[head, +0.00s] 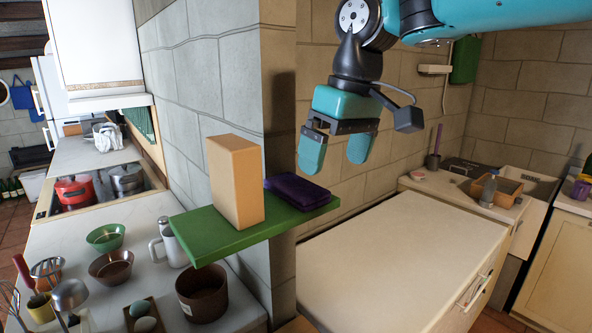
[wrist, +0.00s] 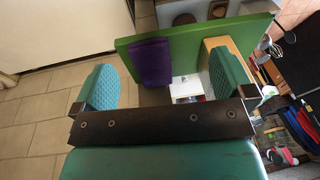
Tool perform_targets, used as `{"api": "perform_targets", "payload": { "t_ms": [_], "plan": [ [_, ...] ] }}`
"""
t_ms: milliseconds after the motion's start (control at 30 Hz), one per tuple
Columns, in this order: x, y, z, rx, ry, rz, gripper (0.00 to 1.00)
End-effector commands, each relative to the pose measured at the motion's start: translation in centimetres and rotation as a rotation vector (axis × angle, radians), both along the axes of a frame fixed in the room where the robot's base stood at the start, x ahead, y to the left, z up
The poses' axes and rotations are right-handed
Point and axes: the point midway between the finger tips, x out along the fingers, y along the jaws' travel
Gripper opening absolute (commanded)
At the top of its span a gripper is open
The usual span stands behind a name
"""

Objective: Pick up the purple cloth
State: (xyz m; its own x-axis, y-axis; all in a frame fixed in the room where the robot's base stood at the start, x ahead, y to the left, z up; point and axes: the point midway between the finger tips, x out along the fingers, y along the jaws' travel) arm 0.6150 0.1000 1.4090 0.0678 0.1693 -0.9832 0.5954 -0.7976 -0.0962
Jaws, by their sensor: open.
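The purple cloth (head: 297,191) lies folded flat on the right part of a green shelf (head: 215,238) that juts from the stone pillar. It also shows in the wrist view (wrist: 150,63), beyond and between the fingers. My gripper (head: 336,155) is open and empty, with its two teal fingers pointing down. In the head view it appears above and to the right of the cloth, apart from it. In the wrist view my gripper (wrist: 165,88) has its fingers spread wide, with nothing between them.
A tan upright block (head: 235,182) stands on the shelf just left of the cloth. Below left is a counter with a green bowl (head: 106,237), a brown pot (head: 201,291) and a grey flask (head: 173,243). A bare pale worktop (head: 400,255) lies right of the shelf.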

Motion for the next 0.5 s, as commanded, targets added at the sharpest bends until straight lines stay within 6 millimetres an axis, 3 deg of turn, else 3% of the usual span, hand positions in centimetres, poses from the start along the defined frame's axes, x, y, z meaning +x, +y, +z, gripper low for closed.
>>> {"api": "perform_targets", "payload": {
  "t_ms": [33, 200, 367, 500],
  "plan": [
    [2.0, 0.9, 2.4, -0.016, -0.011, -0.004, 1.00],
    [6.2, 2.7, 6.3, -0.061, -0.033, -0.028, 1.00],
    [7.9, 3.4, 7.9, -0.079, -0.046, -0.045, 1.00],
    [8.2, 3.7, 7.1, -0.084, -0.048, -0.048, 1.00]
  ]
}}
